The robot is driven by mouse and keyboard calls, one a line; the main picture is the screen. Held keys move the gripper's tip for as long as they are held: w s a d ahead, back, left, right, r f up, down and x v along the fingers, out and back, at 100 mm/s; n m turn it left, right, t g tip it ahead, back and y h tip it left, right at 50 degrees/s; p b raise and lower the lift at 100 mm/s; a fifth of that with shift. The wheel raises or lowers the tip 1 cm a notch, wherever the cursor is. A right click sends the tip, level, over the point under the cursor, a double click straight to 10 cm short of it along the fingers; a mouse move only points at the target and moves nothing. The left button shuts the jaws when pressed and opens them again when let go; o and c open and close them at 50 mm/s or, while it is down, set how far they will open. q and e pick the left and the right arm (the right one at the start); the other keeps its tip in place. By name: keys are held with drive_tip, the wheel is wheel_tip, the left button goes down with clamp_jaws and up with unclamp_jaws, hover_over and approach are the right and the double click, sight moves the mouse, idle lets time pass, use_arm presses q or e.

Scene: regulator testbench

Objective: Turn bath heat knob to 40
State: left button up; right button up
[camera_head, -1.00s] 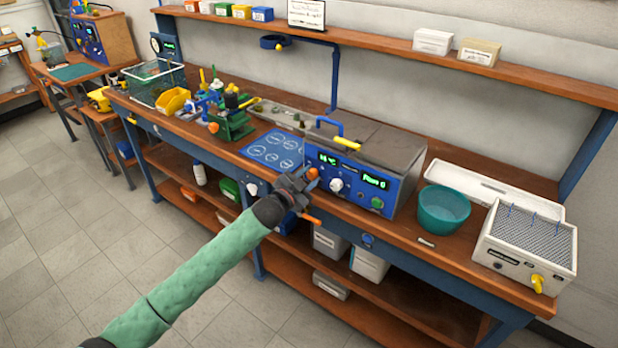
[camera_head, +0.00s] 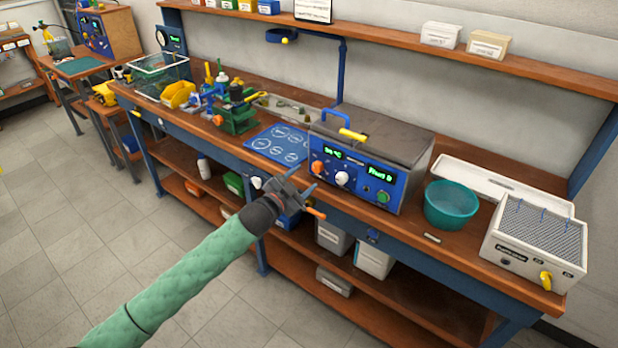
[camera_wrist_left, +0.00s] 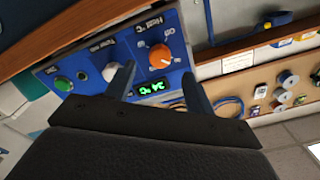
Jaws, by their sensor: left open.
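The water bath (camera_head: 372,140) is a grey-lidded box with a blue front panel on the bench. Its orange heat knob (camera_head: 318,167) is at the panel's left, under a green display (camera_head: 332,153). In the left wrist view the orange knob (camera_wrist_left: 160,55) shows near a "Heat °C" label, and the display (camera_wrist_left: 153,87) appears to read 34 °C. My left gripper (camera_head: 304,182) is open and empty, in front of and below the knob, apart from it. In the left wrist view its fingers (camera_wrist_left: 158,72) frame the knob's area. My right gripper is out of view.
The panel also has a white knob (camera_head: 342,178) and a green button (camera_head: 383,196). A teal bowl (camera_head: 451,205) and a white box with a yellow tap (camera_head: 532,245) stand to the right. A blue mat (camera_head: 279,145) lies left of the bath. The floor in front is clear.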

use_arm(q)
drive_tip(key=shift+v, duration=1)
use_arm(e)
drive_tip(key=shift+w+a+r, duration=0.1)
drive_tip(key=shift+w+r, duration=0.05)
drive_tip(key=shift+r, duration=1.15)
use_arm(q)
drive_tip(key=w+a+f+n+g+y, duration=0.2)
drive_tip(key=a+f+n+y, duration=0.25)
drive_tip(key=a+y, duration=0.4)
drive_tip(key=s+a+f+n+g+y, duration=0.2)
drive_tip(key=s+a+f+n+g, duration=0.1)
drive_tip(key=s+f, duration=0.55)
drive_tip(key=s+f+n+g, duration=0.1)
drive_tip(key=s+f+g, duration=0.1)
drive_tip(key=s+f, duration=0.7)
drive_tip(key=s+f+n+g, duration=0.2)
drive_tip(key=s+f, duration=0.7)
drive_tip(key=s, duration=0.8)
drive_tip(key=s+f+n+g, duration=0.1)
drive_tip(key=s+f+g, duration=0.3)
drive_tip(key=s+f, duration=0.5)
drive_tip(key=s+h, duration=0.1)
drive_tip(key=s, duration=0.3)
drive_tip(key=shift+s+f, duration=0.2)
drive_tip(key=shift+d+n, duration=0.1)
drive_tip(key=shift+n, duration=0.15)
